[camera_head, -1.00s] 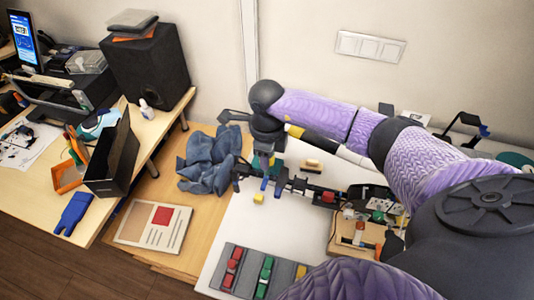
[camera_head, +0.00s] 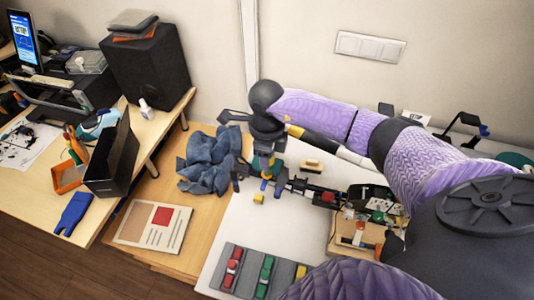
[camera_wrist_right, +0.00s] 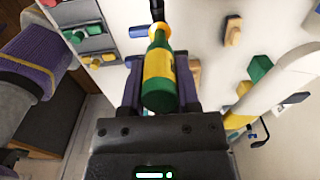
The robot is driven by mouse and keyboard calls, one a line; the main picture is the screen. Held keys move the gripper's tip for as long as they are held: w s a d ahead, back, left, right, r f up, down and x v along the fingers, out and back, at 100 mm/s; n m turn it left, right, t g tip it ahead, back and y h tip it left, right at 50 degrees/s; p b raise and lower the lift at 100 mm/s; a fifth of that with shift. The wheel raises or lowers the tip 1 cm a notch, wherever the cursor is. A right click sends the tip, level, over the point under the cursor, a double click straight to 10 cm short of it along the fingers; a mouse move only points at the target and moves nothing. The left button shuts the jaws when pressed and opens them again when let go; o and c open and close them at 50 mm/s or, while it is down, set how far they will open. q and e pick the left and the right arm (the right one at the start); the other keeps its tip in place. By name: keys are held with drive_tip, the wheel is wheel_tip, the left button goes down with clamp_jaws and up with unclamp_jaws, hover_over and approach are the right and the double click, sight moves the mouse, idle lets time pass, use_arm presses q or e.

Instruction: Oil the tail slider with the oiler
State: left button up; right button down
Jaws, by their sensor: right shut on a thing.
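The oiler (camera_wrist_right: 158,78) is a green bottle with a yellow band and a dark, thin spout. My right gripper (camera_wrist_right: 160,85) is shut around it in the right wrist view. The spout points away from the wrist, toward the white work surface. In the head view my right gripper (camera_head: 267,174) is low over the left end of a dark rail assembly (camera_head: 302,188). The tail slider cannot be told apart from the other small parts there. Whether the spout touches anything cannot be seen. My left gripper is not in view.
A grey tray (camera_head: 251,275) with red, green and yellow parts lies in front. A blue cloth (camera_head: 208,161) lies to the left. A wooden-handled brush (camera_head: 311,165) lies behind the rail.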

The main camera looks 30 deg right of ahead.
wheel_tip(320, 180, up, 2)
drive_tip(key=shift+p, duration=0.85)
wheel_tip(320, 180, up, 3)
drive_tip(key=shift+f+p, duration=0.1)
drive_tip(key=shift+p, duration=1)
wheel_tip(320, 180, up, 4)
drive_tip(key=p, duration=0.3)
drive_tip(key=shift+r, duration=0.2)
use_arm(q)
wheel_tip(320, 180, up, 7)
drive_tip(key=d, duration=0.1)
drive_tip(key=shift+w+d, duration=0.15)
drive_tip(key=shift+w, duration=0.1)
use_arm(e)
drive_tip(key=shift+f, duration=0.1)
